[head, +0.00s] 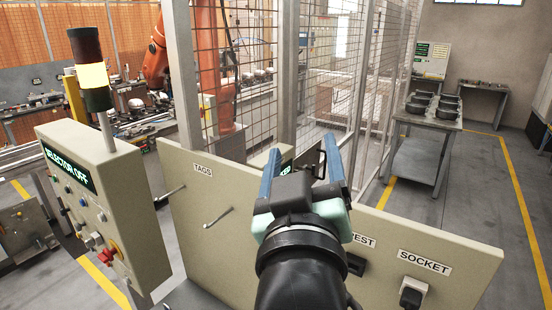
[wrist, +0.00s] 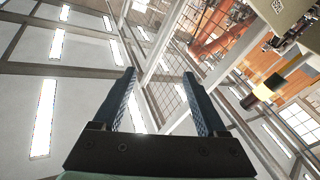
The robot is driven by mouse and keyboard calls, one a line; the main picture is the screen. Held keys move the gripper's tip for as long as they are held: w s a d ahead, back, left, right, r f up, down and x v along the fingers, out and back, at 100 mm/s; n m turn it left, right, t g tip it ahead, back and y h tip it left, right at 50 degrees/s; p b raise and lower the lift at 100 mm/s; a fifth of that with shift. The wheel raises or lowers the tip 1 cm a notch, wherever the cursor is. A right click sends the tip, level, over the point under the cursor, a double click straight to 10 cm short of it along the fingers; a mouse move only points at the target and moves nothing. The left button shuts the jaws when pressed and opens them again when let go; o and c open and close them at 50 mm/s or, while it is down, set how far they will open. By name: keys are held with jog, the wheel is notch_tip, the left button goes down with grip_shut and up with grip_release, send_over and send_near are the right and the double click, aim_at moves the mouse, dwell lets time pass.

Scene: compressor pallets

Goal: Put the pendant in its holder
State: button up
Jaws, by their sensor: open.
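My gripper (head: 302,166) is in front of the beige panel (head: 225,235) in the head view, its two blue fingers pointing up and apart. It is open, with nothing held between the fingers in the wrist view (wrist: 159,74). I cannot make out the pendant for certain in either view. A dark fitting (head: 355,263) sits on the panel under a label partly hidden by my gripper, reading "EST"; I cannot tell whether it is the holder. A black plug-like piece (head: 412,293) sits under the "SOCKET" label.
A control box (head: 105,215) reading "SELECTOR OFF" stands left, with a lit stack light (head: 92,76). Two pegs stick out by the "TAGS" label (head: 203,170). A mesh fence (head: 335,70) stands behind the panel. The aisle floor (head: 475,210) at right is clear.

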jog(key=s+a+r+m+t, duration=0.1)
jog(key=s+r+t, duration=0.3)
jog(key=r, duration=0.5)
jog(key=s+a+r+m+t+y, duration=0.1)
jog(key=s+a+r+m+t, duration=0.1)
jog(key=s+r, duration=0.5)
notch_tip(320, 180, up, 3)
jog(key=shift+s+a+f+t, duration=0.15)
jog(key=shift+f+t, duration=0.05)
jog(key=shift+t, duration=0.7)
notch_tip(320, 180, down, 10)
jog(key=b, duration=0.9)
jog(key=shift+r+y, duration=0.15)
jog(key=shift+y, duration=0.25)
jog(key=shift+a, duration=0.1)
